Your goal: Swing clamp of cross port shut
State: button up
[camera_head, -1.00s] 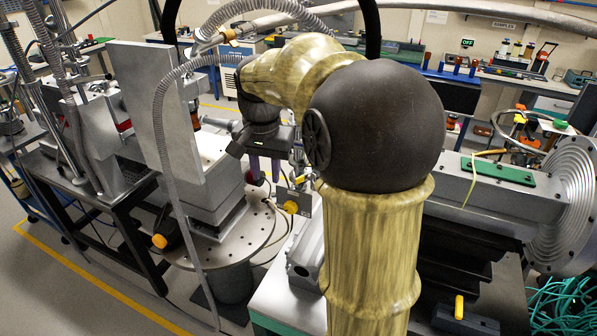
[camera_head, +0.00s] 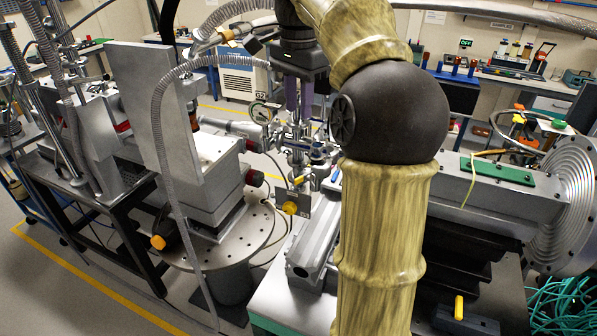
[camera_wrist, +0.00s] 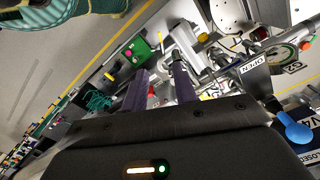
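A shiny metal vacuum cross (camera_head: 296,140) stands behind the round perforated platform in the head view, with flanges and small fittings. My gripper (camera_head: 298,112) points down just above and in front of it. Its two purple fingers are apart, with nothing visibly held. In the wrist view my gripper (camera_wrist: 160,68) also shows two separated fingers, with bright metal fittings (camera_wrist: 190,45) just beyond the right one. The port's clamp is too small and crowded to single out, so whether it is open or shut cannot be told. My arm hides part of the right side.
A dial gauge (camera_head: 261,112) sits left of the cross. A tall grey plate (camera_head: 160,110) and a looping hose (camera_head: 160,150) stand left. A yellow knob (camera_head: 290,208) hangs below the cross.

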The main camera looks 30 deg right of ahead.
aim_at(298, 178)
notch_tip(298, 178, down, 17)
jog(key=shift+f, duration=0.1)
dwell(0.6)
grip_shut()
